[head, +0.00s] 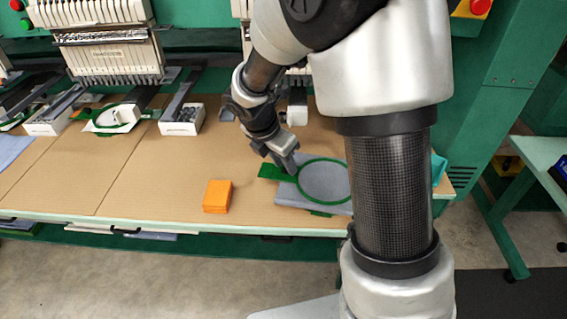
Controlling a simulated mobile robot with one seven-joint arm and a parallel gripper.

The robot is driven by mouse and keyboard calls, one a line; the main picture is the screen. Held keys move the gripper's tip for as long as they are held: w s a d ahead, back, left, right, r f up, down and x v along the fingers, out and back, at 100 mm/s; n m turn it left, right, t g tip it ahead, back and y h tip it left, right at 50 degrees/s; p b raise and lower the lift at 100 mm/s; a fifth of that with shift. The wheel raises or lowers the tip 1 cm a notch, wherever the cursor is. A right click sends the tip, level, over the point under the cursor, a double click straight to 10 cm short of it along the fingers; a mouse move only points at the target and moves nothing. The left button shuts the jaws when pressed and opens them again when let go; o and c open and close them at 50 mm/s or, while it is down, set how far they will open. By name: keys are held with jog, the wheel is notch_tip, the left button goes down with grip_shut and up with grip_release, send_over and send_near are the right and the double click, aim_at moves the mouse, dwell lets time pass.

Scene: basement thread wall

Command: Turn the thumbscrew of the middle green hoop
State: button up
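A large green hoop (301,193) lies on grey-blue cloth (290,199) near the table's front edge, partly hidden on its right by my arm. A dark green flat piece (270,172) sits at its left. My gripper (287,168) points down at the hoop's upper left rim; contact cannot be told. Its fingers are too small and dark to show whether they are open. A smaller green hoop (118,118) sits further back left under a machine head. Part of another green hoop (9,124) shows at the far left. I cannot make out any thumbscrew.
An orange block (217,196) stands left of the large hoop on the brown tabletop (150,185). White boxes (182,120) stand at the back near the embroidery machine heads (108,53). The front left tabletop is clear. A green side table (540,165) stands at right.

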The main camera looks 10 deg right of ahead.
grip_shut()
jog(key=shift+m+p, duration=0.3)
jog(key=shift+a+r+m+g+p, duration=0.1)
jog(key=shift+m+g+p, duration=0.3)
jog(key=shift+m+p, duration=0.4)
jog(key=m, duration=0.1)
jog(key=m+g+p, duration=0.1)
jog(key=m+p, duration=0.1)
jog(key=shift+w+m+h, duration=0.25)
jog(key=shift+m+h, duration=0.15)
jog(key=m+g+p, duration=0.1)
jog(key=m, duration=0.1)
jog(key=m+p, duration=0.1)
jog(key=m, duration=0.1)
jog(key=m+g+p, duration=0.1)
jog(key=m, duration=0.1)
jog(key=shift+w+g, duration=0.25)
jog(key=shift+g, duration=0.05)
jog(key=shift+y, duration=0.3)
